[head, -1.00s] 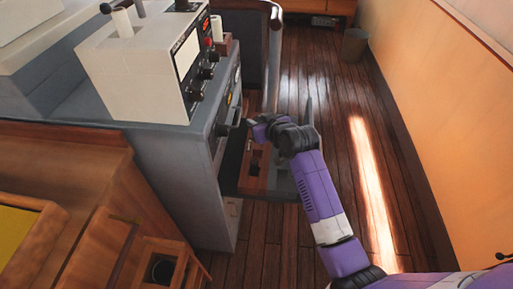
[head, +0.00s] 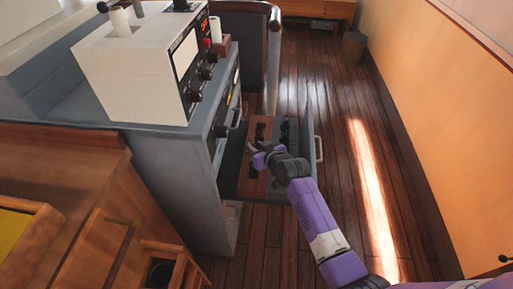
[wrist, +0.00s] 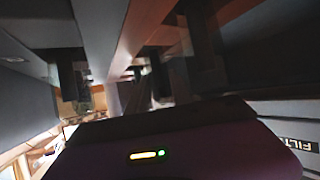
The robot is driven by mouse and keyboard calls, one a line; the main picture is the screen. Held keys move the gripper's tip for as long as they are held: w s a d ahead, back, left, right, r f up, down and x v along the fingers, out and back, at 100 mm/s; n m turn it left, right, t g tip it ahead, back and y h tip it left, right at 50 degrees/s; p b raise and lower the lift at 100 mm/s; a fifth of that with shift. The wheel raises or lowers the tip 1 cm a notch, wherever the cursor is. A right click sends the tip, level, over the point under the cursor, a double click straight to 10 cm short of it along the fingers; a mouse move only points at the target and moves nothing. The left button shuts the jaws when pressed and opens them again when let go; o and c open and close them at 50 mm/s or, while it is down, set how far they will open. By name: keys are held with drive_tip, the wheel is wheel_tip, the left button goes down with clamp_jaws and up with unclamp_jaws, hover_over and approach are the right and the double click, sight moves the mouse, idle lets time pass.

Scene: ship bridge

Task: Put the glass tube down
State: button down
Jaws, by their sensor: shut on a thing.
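My gripper (head: 257,156) is low over an open drawer, beside the grey cabinet's front. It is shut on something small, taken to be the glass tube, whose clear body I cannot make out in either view. In the wrist view dark finger shapes stand on either side of a dim gap, blurred and in shadow. The drawer (head: 309,165) is pulled out and holds a brown wooden rack (head: 256,130) with dark slots. My gripper and forearm cover part of the drawer.
The grey cabinet (head: 178,165) with a cream instrument box (head: 135,70) on top stands left of my arm. The drawer's handle (head: 319,148) sticks out to the right. A wooden desk (head: 75,180) is at the lower left. The plank floor (head: 345,100) to the right is clear.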

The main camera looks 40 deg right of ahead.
drive_tip(key=shift+f, duration=0.1)
drive_tip(key=c, duration=1.4)
unclamp_jaws()
drive_tip(key=shift+c, duration=0.2)
